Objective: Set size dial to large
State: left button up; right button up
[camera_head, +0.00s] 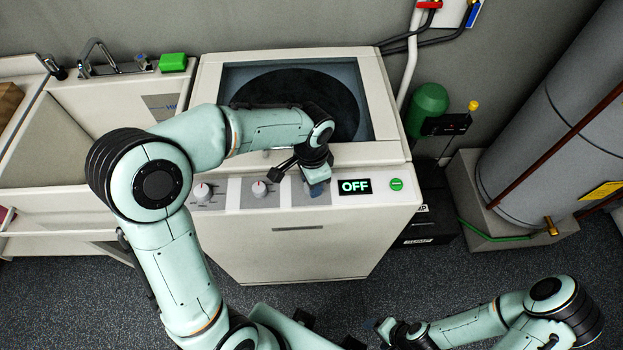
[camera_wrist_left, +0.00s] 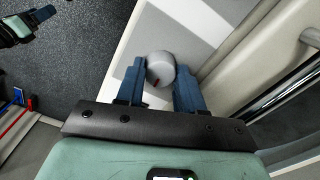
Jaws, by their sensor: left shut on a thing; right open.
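The white washing machine (camera_head: 300,252) has a row of dials along its front panel. A left dial (camera_head: 202,192) and a middle dial (camera_head: 260,189) are in plain view; their labels are too small to read. My left gripper (camera_head: 316,187) is at the third dial, left of the OFF display (camera_head: 354,186), and hides it in the head view. In the left wrist view this grey round dial (camera_wrist_left: 160,68), with a red mark, sits between the blue fingers, which are shut on it. My right gripper (camera_head: 378,328) is open, low and away from the panel.
A green round button (camera_head: 396,184) is right of the display. The machine's dark glass lid (camera_head: 295,85) lies behind the panel. A sink (camera_head: 55,145) stands left, with a green sponge (camera_head: 173,62). A grey tank (camera_head: 560,120) stands right. Floor in front is clear.

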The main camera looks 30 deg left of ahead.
pick_arm(q)
jog(key=shift+m, duration=0.5)
pick_arm(e)
jog(key=shift+r, duration=0.1)
pick_arm(q)
jog(key=o, duration=1)
jog(key=shift+o, duration=0.2)
notch_tip(320, 180, up, 14)
jog(key=p, duration=0.1)
jog(key=shift+f+p, duration=0.25)
jog(key=shift+p, duration=0.1)
pick_arm(e)
jog(key=shift+w+r, duration=0.95)
jog(key=shift+r, duration=0.1)
